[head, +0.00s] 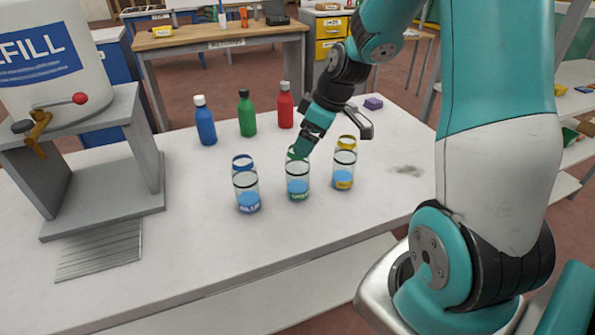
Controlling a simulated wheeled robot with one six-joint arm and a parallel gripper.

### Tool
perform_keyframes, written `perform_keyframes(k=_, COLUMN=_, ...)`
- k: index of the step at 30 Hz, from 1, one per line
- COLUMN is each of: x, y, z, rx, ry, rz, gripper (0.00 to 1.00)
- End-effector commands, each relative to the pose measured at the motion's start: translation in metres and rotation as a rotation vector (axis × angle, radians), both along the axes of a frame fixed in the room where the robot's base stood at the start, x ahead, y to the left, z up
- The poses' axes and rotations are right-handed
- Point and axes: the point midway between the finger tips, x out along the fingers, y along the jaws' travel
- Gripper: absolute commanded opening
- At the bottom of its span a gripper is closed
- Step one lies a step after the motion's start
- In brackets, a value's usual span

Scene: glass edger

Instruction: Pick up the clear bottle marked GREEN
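The clear bottle marked GREEN (298,186) stands upright on the white table, with blue liquid low inside and a green ring near its top. It is the middle of three clear bottles. My gripper (301,152) reaches down from the upper right, its tips at the top of this bottle and partly covering its green ring. I cannot tell whether the fingers touch it or are open or shut. The clear bottle marked BLUE (246,190) stands to the left. A clear bottle with yellow rings and a yellow label (344,172) stands close on the right.
Blue (205,122), green (247,116) and red (285,106) opaque bottles stand farther back. A grey stand (140,160) with the refill tank (55,60) and its tap fills the left. A small purple block (373,103) lies back right. The table front is clear.

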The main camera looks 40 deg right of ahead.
Motion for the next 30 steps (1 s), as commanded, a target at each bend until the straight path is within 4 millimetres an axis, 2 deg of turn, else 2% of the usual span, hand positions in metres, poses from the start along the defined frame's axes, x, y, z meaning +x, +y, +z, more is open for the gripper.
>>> perform_keyframes(k=3, x=0.005, y=0.004, z=-0.015, rx=0.002, ry=0.002, rz=0.001, gripper=0.92)
perform_keyframes(k=11, x=0.01, y=0.007, z=-0.032, rx=0.002, ry=0.003, rz=-0.002, gripper=0.92)
perform_keyframes(k=18, x=0.019, y=0.014, z=-0.064, rx=0.001, ry=0.002, rz=-0.002, gripper=0.92)
perform_keyframes(k=22, x=0.021, y=0.015, z=-0.071, rx=0.001, ry=0.001, rz=-0.003, gripper=0.92)
perform_keyframes(k=28, x=0.021, y=0.015, z=-0.072, rx=0.0, ry=-0.001, rz=-0.004, gripper=0.92)
perform_keyframes(k=29, x=0.021, y=0.015, z=-0.072, rx=0.0, ry=-0.001, rz=-0.004, gripper=0.88)
perform_keyframes(k=30, x=0.021, y=0.015, z=-0.072, rx=0.001, ry=-0.001, rz=-0.003, gripper=0.78)
